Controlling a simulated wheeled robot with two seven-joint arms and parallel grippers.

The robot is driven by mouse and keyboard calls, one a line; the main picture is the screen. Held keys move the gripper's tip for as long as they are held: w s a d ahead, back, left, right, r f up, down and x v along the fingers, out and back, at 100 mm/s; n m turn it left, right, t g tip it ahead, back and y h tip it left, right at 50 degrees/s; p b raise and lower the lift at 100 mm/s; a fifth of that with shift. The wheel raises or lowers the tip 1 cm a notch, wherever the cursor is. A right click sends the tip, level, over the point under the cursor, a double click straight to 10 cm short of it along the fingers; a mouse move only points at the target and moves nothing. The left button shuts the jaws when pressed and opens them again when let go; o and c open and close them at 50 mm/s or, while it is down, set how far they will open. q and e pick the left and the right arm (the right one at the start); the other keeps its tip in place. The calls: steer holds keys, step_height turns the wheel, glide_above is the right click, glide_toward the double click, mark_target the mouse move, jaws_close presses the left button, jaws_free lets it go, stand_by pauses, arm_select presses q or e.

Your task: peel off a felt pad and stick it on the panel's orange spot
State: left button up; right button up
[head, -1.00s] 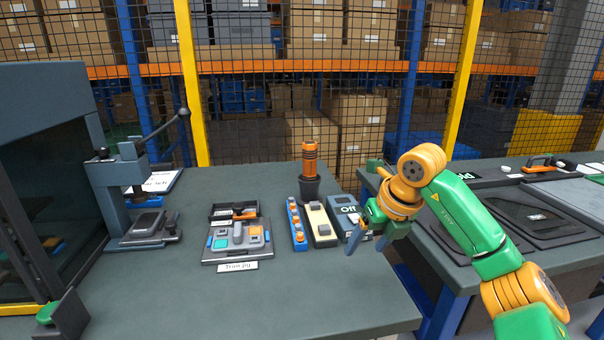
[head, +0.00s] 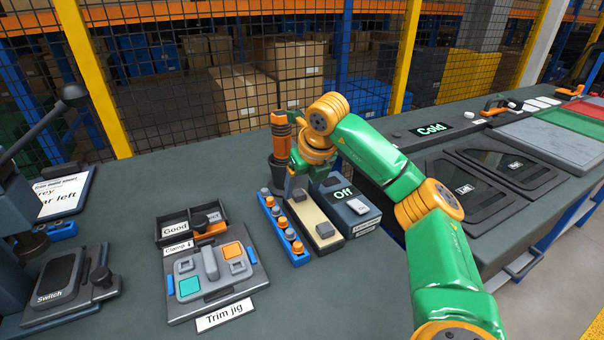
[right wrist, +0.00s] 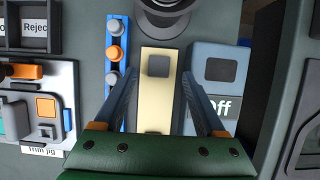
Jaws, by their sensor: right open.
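A cream backing strip (head: 308,222) carries grey square felt pads, one at its near end (head: 325,230) and one farther up (head: 299,194). My right gripper (head: 303,187) is open above the strip. In the right wrist view its two fingers (right wrist: 159,78) stand either side of the strip, with a grey pad (right wrist: 159,66) between the tips and nothing held. A second pad is partly hidden by the gripper body. The grey panel (head: 210,277) lies in the trim jig, left of the strip, with a bare orange spot (head: 232,249) at its upper right. My left gripper is not in view.
A blue rail (head: 282,226) with orange and grey knobs lies left of the strip. A grey box reading "Off" (head: 358,218) is right of it. An orange-handled tool (head: 281,140) stands behind in a dark holder. Good/Reject bins (head: 190,223) stand behind the jig.

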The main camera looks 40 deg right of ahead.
mark_target(301, 195)
steer(key=shift+w+x, duration=0.2)
steer(key=shift+x, duration=0.8)
steer(key=shift+s+r, duration=0.1)
steer(key=shift+r, duration=0.05)
steer(key=shift+c, duration=0.8)
jaws_close()
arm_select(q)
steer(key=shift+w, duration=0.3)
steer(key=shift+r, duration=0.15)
arm_select(e)
steer(key=shift+r, duration=0.2)
step_height(301, 195, up, 6)
steer(key=p, duration=0.7)
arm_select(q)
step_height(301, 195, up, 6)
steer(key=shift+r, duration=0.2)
arm_select(e)
steer(key=shift+f, duration=0.1)
